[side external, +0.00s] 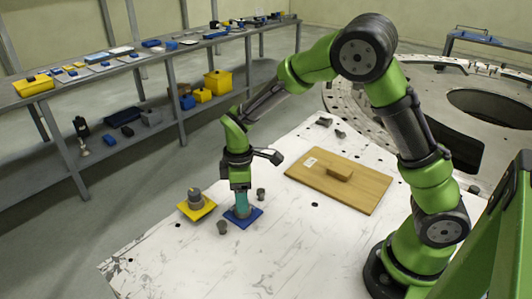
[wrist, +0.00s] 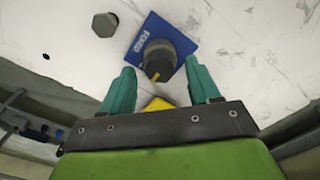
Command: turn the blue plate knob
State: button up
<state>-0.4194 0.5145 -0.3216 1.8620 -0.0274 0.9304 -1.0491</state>
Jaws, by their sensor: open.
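The blue plate (side external: 256,214) lies on the white table, and it also shows in the wrist view (wrist: 190,45). Its dark round knob (wrist: 157,58) has a yellow mark on its near side. In the side external view the knob is hidden by my teal fingers. My gripper (side external: 241,213) points down over the blue plate. In the wrist view my gripper (wrist: 160,68) is open, with one finger on each side of the knob's near edge and a gap at both sides.
A yellow plate (side external: 208,210) with a grey knob (side external: 195,198) lies left of the blue plate. Small grey bolts (side external: 222,227) stand close by. A wooden board (side external: 361,192) with a block (side external: 340,172) lies to the right. The table's front left is clear.

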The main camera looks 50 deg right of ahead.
jog(key=shift+f, duration=0.4)
jog(key=shift+c, duration=0.2)
jog(key=c, duration=1)
